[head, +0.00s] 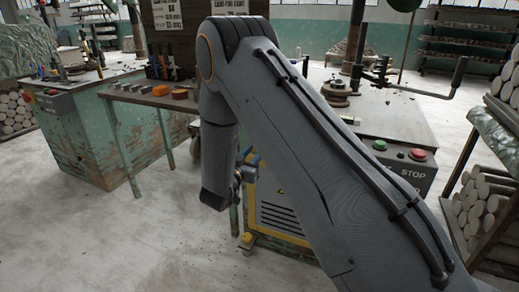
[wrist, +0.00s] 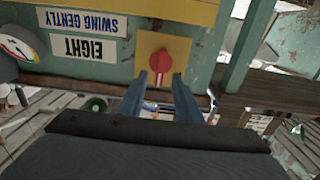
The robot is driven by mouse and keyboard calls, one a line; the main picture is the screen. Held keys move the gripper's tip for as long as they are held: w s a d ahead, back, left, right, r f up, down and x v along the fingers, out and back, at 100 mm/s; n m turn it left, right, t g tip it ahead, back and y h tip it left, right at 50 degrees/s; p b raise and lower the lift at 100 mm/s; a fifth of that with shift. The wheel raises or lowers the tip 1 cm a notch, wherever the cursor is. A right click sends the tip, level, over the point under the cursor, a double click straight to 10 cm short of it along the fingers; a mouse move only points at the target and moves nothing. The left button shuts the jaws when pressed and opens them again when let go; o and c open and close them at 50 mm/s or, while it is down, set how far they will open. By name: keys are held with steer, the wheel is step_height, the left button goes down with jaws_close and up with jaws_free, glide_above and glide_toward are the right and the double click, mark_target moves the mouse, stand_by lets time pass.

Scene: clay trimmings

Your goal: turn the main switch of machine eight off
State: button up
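In the wrist view, a red rotary switch (wrist: 161,65) with a pale pointer mark sits on a yellow plate (wrist: 147,44). The plate is fixed to a worn green panel beside an "EIGHT" label (wrist: 83,47), whose lettering appears upside down. My gripper (wrist: 160,78) is open. Its two blue fingers point at the switch, one at each side of its lower part in the picture. I cannot tell whether they touch it. In the head view my gripper (head: 248,160) is beside the green machine; the switch cannot be made out there.
A round gauge (wrist: 17,48) is at the wrist view's left. A green upright (wrist: 243,45) stands close right of the switch. In the head view, green and red buttons (head: 418,154) marked STOP are right of my arm. Stacked clay rolls (head: 480,205) are at far right. Floor at left is open.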

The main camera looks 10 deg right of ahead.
steer(key=x, duration=0.5)
jaws_close()
